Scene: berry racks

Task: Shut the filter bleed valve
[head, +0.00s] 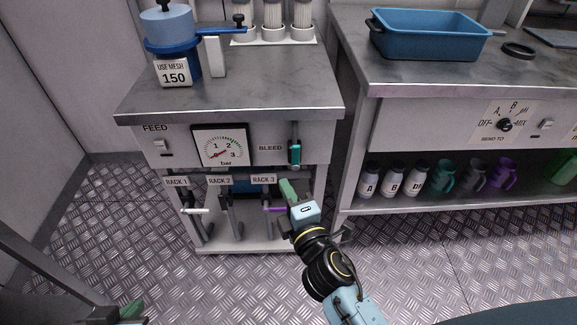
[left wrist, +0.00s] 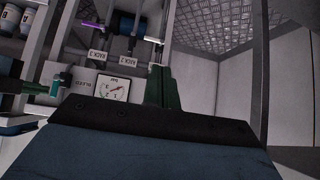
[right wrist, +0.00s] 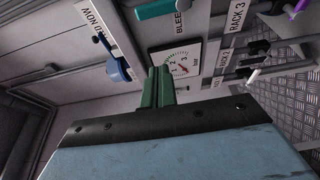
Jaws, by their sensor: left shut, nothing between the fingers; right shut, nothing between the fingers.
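The bleed valve's teal handle (head: 294,153) stands upright, in line with its short vertical pipe, right of the BLEED label (head: 270,148). It also shows at the left in the left wrist view (left wrist: 60,84) and at the top in the right wrist view (right wrist: 160,8). My right gripper (head: 287,189) is shut and empty, below the handle and apart from it in the head view, by the RACK 3 valve. Its green fingers (right wrist: 158,88) are together. My left gripper (head: 131,309) is at the bottom left, far from the valve; its fingers (left wrist: 162,88) are shut and empty.
A pressure gauge (head: 219,146) is left of the bleed valve. Rack valves are below it: a white handle (head: 196,210) and a purple handle (head: 275,209) stick out sideways. A blue filter housing (head: 172,50) stands on the counter. Bottles and jugs fill the right shelf.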

